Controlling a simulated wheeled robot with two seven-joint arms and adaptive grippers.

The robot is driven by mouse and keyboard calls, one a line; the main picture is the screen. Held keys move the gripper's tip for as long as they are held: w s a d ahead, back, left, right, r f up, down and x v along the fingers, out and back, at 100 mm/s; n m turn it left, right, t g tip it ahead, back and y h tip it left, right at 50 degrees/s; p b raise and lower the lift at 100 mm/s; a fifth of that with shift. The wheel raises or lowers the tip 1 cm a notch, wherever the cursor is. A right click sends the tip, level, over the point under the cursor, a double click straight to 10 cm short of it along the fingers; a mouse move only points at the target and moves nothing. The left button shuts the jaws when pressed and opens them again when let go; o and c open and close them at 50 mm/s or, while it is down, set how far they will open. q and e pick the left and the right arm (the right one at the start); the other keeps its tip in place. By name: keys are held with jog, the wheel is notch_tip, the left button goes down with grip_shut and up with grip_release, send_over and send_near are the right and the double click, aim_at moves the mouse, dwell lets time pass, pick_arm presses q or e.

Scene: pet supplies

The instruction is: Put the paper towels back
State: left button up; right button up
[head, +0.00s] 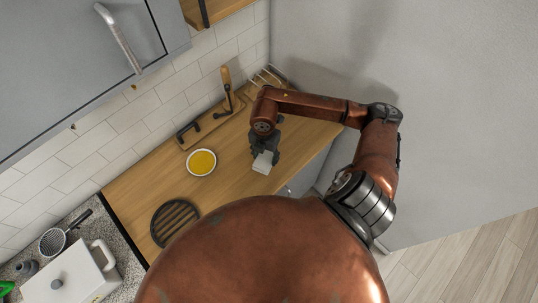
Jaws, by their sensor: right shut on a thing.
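My right gripper (264,151) is over the right part of the wooden counter (222,183), pointing down. It is shut on a small white block-like thing (262,163), which looks like the paper towels. The white thing is partly hidden by the gripper, and I cannot tell whether it touches the counter. My left gripper is not in view.
A bowl with yellow content (201,162) stands left of my right gripper. A black slatted trivet (174,221) lies nearer. Cutting boards with a wooden-handled tool (227,87) and a wire rack (266,77) stand by the tiled wall. A white lidded box (75,277) is at lower left.

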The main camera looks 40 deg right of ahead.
aim_at(268, 153)
jog(key=d+f, duration=0.1)
jog(key=w+d+f, duration=0.1)
jog(key=f, duration=0.1)
jog(key=w+d+f+p, duration=0.1)
jog(key=f, duration=0.1)
jog(key=shift+w+d+f, duration=0.2)
jog(key=shift+d, duration=0.05)
notch_tip(268, 153, down, 3)
jog(key=shift+w+d+r+p, duration=0.1)
jog(key=shift+d+p, duration=0.05)
jog(key=shift+p, duration=0.5)
jog(key=shift+o, duration=0.2)
jog(key=shift+f, duration=0.35)
jog(key=o, duration=1)
jog(key=shift+c, duration=0.2)
jog(key=shift+r, duration=0.1)
notch_tip(268, 153, up, 12)
jog(key=b, duration=0.2)
jog(key=shift+b, duration=0.4)
